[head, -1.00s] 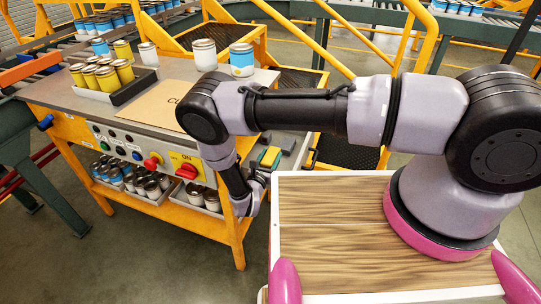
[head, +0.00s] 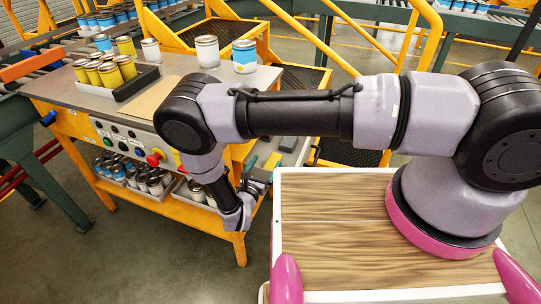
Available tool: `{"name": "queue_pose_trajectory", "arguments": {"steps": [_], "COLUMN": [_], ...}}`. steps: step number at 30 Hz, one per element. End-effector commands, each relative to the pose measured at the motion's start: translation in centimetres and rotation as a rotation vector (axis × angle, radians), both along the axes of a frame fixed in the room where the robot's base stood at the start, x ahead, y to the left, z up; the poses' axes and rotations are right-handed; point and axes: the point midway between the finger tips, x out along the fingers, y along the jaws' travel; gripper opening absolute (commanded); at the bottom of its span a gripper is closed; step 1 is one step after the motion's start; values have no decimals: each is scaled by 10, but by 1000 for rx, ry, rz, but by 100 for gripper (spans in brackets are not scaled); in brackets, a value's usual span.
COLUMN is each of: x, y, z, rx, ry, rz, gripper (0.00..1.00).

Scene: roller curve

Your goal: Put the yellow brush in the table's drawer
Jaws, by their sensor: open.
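The work table (head: 55,90) has a grey top and a yellow frame. A grey tray-like part (head: 296,152), which looks like the drawer pulled out, sticks out at its right end, partly behind my arm. A small green piece (head: 272,161) shows there, just above my gripper. My gripper (head: 258,180) is open, low beside the right end of the table, mostly hidden by my wrist. I cannot see anything between its fingers.
Yellow cans (head: 108,73) stand in a black tray on the table. A white can (head: 206,52) and a blue-and-white can (head: 244,56) stand near its back edge. A red button (head: 153,159) is on the front panel. More cans fill the lower shelf. Floor is clear at lower left.

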Motion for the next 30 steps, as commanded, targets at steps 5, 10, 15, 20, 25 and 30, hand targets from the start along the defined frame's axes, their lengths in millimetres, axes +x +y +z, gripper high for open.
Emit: {"name": "queue_pose_trajectory", "arguments": {"steps": [5, 10, 15, 20, 25, 30], "x": [-29, -40, -42, -41, -41, -42], "y": [11, 15, 15, 15, 15, 15], "z": [0, 0, 0, 0, 0, 0], "rx": [2, 1, 1, 1, 1, 1], "ry": [-1, 0, 0, 0, 0, 0], "rz": [2, 0, -1, -1, -1, 0], "gripper": [92, 92, 92, 92, 92, 92]}}
